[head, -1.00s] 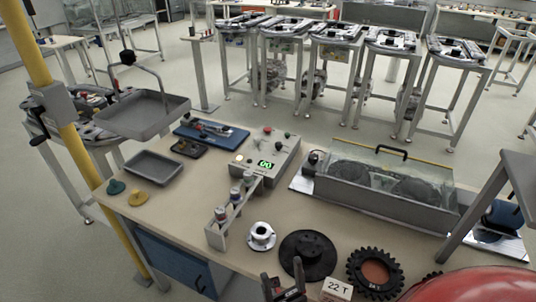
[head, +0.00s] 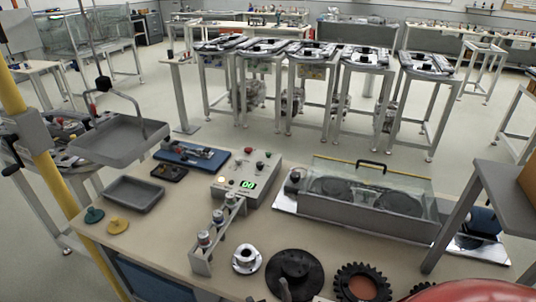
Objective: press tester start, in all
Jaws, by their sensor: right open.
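The tester is a grey box (head: 262,190) at the back middle of the workbench. Its sloped front has a lit green display (head: 248,185) and a lit yellowish button (head: 221,180). My left gripper is not in view.
A rack with small bottles (head: 205,262) stands in front of the tester. A white flanged hub (head: 246,259), a black disc (head: 294,270) and a dark gear (head: 362,285) lie near the front. A clear-covered machine (head: 365,205) stands right. A yellow post (head: 55,170) rises at left.

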